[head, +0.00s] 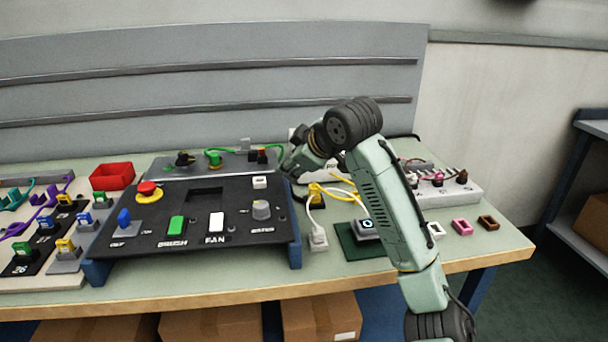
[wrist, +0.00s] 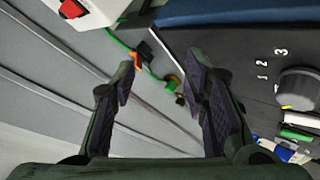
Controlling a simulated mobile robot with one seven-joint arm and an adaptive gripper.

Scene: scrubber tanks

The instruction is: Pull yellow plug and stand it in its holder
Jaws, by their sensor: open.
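A yellow cable (head: 338,190) lies in loops on the bench just left of my arm in the head view. A small dark and yellow piece (head: 316,202) sits at its left end; I cannot tell whether this is the yellow plug. No holder for it can be made out; my arm covers part of the bench there. My gripper (head: 290,168) is over the back right of the black control panel, partly hidden by my own wrist. In the wrist view its fingers (wrist: 160,80) are open and empty, with a green connector (wrist: 172,82) beyond them.
The black control panel (head: 185,243) stands mid-bench. A white power strip (head: 465,192) with several plugs lies right of my arm. Pink (head: 462,227) and brown (head: 487,222) square holders are in front of it. A red bin (head: 112,177) stands at left.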

